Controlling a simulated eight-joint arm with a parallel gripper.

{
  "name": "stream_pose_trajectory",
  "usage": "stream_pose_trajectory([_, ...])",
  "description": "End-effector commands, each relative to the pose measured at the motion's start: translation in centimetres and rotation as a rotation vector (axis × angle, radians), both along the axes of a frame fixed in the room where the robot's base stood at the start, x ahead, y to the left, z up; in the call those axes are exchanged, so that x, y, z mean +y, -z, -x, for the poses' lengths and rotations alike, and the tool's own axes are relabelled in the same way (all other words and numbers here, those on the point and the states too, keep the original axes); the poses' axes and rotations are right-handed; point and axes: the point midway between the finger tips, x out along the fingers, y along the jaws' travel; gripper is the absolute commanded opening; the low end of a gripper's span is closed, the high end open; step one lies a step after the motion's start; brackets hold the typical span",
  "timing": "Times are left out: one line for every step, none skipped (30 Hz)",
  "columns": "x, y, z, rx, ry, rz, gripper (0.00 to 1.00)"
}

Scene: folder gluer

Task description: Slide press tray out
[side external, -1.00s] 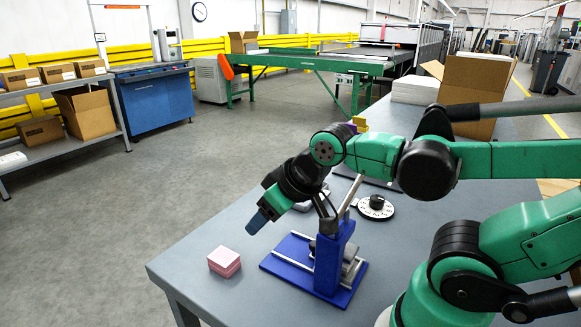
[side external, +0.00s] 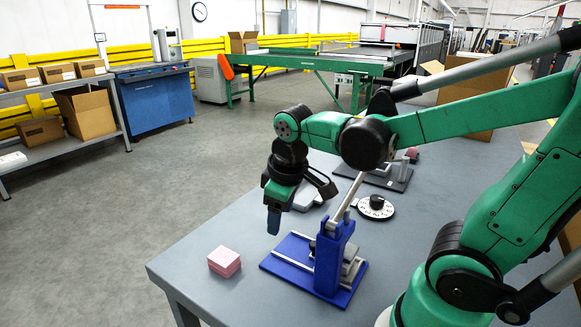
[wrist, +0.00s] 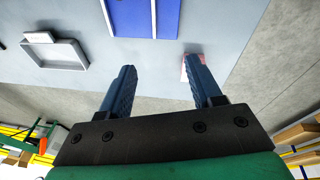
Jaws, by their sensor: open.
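The press stands on the grey table, with a blue base (side external: 290,250), light rails along it, a blue upright (side external: 332,255) and a raised grey lever (side external: 347,200). A grey metal part (side external: 350,268), perhaps the press tray, shows beside the upright, partly hidden by it. My gripper (side external: 273,222) points down near the base's far left end, apparently above the table. In the wrist view its two blue fingers (wrist: 160,66) are apart with nothing between them.
A round dial (side external: 375,207) and a dark-based device (side external: 385,174) stand behind the press. A grey open frame (wrist: 55,54) lies at left in the wrist view.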

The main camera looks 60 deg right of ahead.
Motion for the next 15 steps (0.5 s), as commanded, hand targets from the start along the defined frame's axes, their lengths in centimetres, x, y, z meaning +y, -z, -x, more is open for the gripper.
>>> stream_pose_trajectory([-1.0, 0.5, -0.2, 0.087, -0.021, 0.020, 0.58])
stream_pose_trajectory([-1.4, 0.8, -0.2, 0.141, -0.037, 0.032, 0.58])
stream_pose_trajectory([-2.1, 1.2, -0.1, 0.212, -0.058, 0.040, 0.58])
stream_pose_trajectory([-2.5, 1.5, 0.0, 0.262, -0.073, 0.045, 0.58])
stream_pose_trajectory([-2.9, 1.8, 0.0, 0.310, -0.087, 0.048, 0.58])
stream_pose_trajectory([-3.4, 2.2, 0.2, 0.369, -0.103, 0.048, 0.58])
stream_pose_trajectory([-3.8, 2.4, 0.3, 0.410, -0.114, 0.047, 0.58])
stream_pose_trajectory([-4.1, 2.7, 0.4, 0.447, -0.123, 0.045, 0.58])
stream_pose_trajectory([-4.4, 3.0, 0.5, 0.490, -0.134, 0.039, 0.58])
stream_pose_trajectory([-4.6, 3.1, 0.6, 0.517, -0.142, 0.036, 0.58])
stream_pose_trajectory([-4.7, 3.3, 0.7, 0.540, -0.147, 0.033, 0.58])
stream_pose_trajectory([-4.9, 3.5, 0.7, 0.565, -0.154, 0.029, 0.58])
stream_pose_trajectory([-5.0, 3.6, 0.8, 0.579, -0.157, 0.026, 0.58])
stream_pose_trajectory([-5.1, 3.7, 0.9, 0.589, -0.161, 0.024, 0.58])
stream_pose_trajectory([-5.1, 3.8, 0.9, 0.599, -0.164, 0.023, 0.58])
